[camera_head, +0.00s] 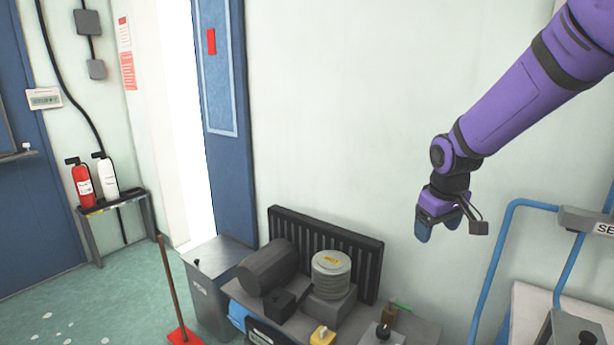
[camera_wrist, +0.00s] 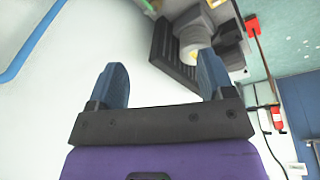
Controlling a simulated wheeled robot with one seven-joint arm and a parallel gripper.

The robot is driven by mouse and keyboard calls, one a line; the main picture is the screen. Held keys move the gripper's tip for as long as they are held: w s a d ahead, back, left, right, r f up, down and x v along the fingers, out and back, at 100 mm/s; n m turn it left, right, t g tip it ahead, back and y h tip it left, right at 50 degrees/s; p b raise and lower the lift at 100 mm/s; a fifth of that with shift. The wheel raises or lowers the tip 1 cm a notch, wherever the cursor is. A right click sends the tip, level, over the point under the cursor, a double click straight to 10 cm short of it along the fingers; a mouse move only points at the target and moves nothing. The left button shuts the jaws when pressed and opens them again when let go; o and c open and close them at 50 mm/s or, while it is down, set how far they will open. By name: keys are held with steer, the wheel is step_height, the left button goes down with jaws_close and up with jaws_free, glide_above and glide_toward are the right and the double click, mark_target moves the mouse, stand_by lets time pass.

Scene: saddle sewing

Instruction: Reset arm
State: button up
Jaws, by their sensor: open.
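My purple arm reaches in from the upper right in the head view. My gripper (camera_head: 437,228) hangs from its end, pointing down in front of the pale wall. In the wrist view my gripper (camera_wrist: 162,85) shows two blue fingers spread wide apart. It is open and nothing is between the fingers. It is above and to the right of the cluttered workbench (camera_head: 415,325) and touches nothing that I can see.
A dark slatted rack (camera_head: 368,262), a dark cylinder (camera_head: 266,267) and a pale round stack (camera_head: 331,273) are on the bench below. Blue tubing (camera_head: 492,270) stands at the right. A grey bin (camera_head: 212,300) and red dustpan (camera_head: 184,337) are left. The wall area around the gripper is clear.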

steer(key=s+r+m+t, duration=0.1)
steer(key=s+r, duration=0.3)
steer(key=s, duration=0.5)
steer(key=s+d+r+m+t, duration=0.1)
steer(key=s+r+m, duration=0.1)
steer(key=s+r, duration=0.3)
steer(key=s+d+r+m, duration=0.1)
steer(key=s+r, duration=0.3)
steer(key=s, duration=0.9)
steer(key=shift+s+d+r+t+y, duration=0.15)
steer(key=shift+s+d+t+y, duration=0.15)
steer(key=shift+s+t, duration=0.1)
steer(key=shift+w, duration=0.1)
